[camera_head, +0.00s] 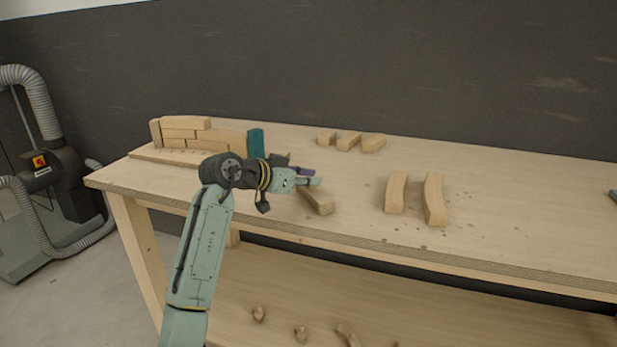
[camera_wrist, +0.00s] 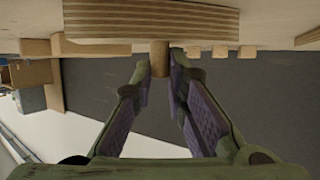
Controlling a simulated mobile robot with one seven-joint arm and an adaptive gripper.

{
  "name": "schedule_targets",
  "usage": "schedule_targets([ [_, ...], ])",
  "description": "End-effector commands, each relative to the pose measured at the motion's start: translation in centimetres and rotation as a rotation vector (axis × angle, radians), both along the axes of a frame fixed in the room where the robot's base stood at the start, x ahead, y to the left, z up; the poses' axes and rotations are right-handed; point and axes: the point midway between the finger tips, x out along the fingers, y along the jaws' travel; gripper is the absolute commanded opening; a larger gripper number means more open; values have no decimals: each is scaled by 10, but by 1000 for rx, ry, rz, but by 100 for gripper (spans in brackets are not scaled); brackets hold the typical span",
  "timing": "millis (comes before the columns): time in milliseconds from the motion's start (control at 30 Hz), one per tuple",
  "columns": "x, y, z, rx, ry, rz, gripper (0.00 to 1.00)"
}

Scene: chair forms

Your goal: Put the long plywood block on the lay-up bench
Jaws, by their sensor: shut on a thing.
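The long plywood block (camera_head: 318,201) is pale with layered edges. It is on or just above the wooden bench (camera_head: 510,243), under my gripper (camera_head: 308,177); contact with the top is hard to tell. In the wrist view, which looks upside down, the layered block (camera_wrist: 150,20) fills the top. My gripper (camera_wrist: 160,70) is shut there on a short brown peg (camera_wrist: 159,58) that seems to belong to this block. My gripper hides part of the block in the head view.
Stacked blocks (camera_head: 180,133) and a teal block (camera_head: 256,142) stand at the bench's left. Several small blocks (camera_head: 348,141) lie at the back. Two curved blocks (camera_head: 396,191) (camera_head: 434,198) lie right of my gripper. The right of the bench top is mostly clear.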

Motion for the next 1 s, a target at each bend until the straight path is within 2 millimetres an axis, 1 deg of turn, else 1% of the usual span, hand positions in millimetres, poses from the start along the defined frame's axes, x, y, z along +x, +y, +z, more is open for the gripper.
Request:
schedule_targets([
  [100, 0, 0, 0, 0, 0, -1, 0],
  [133, 0, 0, -1, 0, 1, -1, 15],
  [400, 0, 0, 0, 0, 1, -1, 33],
  [767, -2, 2, 1, 0, 0, 0, 34],
  [867, -8, 9, 4, -1, -2, 1, 34],
  [1000, -25, 27, 14, 0, -4, 1, 34],
])
